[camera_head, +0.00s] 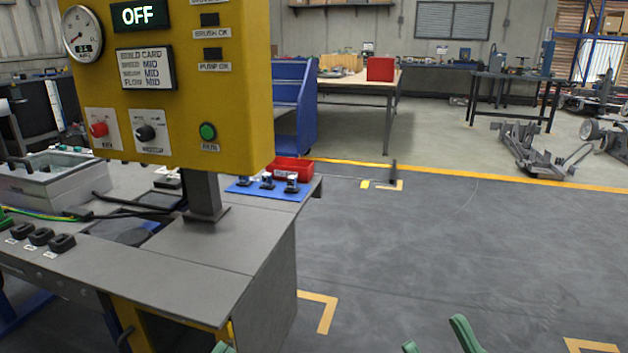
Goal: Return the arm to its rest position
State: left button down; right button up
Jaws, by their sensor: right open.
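My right gripper (436,334) shows at the bottom edge, right of centre. Its two green fingers stand apart with only floor seen between them, so it is open and empty. A small green tip at the bottom edge, left of centre, seems to be part of my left gripper (222,348); too little of it shows to tell its state. The arms themselves are out of view. The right gripper appears over open floor, to the right of the grey workbench (215,246).
A yellow control box (180,95) reading OFF stands on a post on the bench. A blue mat (262,190) with small parts and a red bin (293,168) lie at the bench's far end. The floor to the right is clear up to a yellow line.

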pick_arm(q)
jog(key=s+r+n+t+y, duration=0.1)
jog(key=s+r+n+t, duration=0.25)
jog(key=r, duration=0.45)
jog(key=w+a+f+n+g+y+p, duration=0.4)
jog(key=w+n+y+p, duration=0.45)
jog(key=p, duration=1.05)
pick_arm(e)
jog(key=w+d+f+m+g+h, duration=0.35)
jog(key=w+m+h, duration=0.35)
jog(key=h, duration=0.3)
pick_arm(q)
jog(key=s+a+f+n+g+y+p, duration=0.1)
jog(key=s+f+g+y+p, duration=0.4)
jog(key=p, duration=1.1)
jog(key=s+f+g, duration=0.3)
jog(key=s+g, duration=0.1)
jog(key=s, duration=0.2)
jog(key=shift+s+f, duration=0.2)
jog(key=shift+f, duration=0.05)
pick_arm(e)
jog(key=s+d+f+m+g+h, duration=0.1)
jog(key=s+f+m+g+h, duration=0.2)
jog(key=s+f+g, duration=0.5)
jog(key=shift+s+d+f+g, duration=0.2)
jog(key=shift+s+f+g, duration=0.1)
jog(key=shift+s+g, duration=0.35)
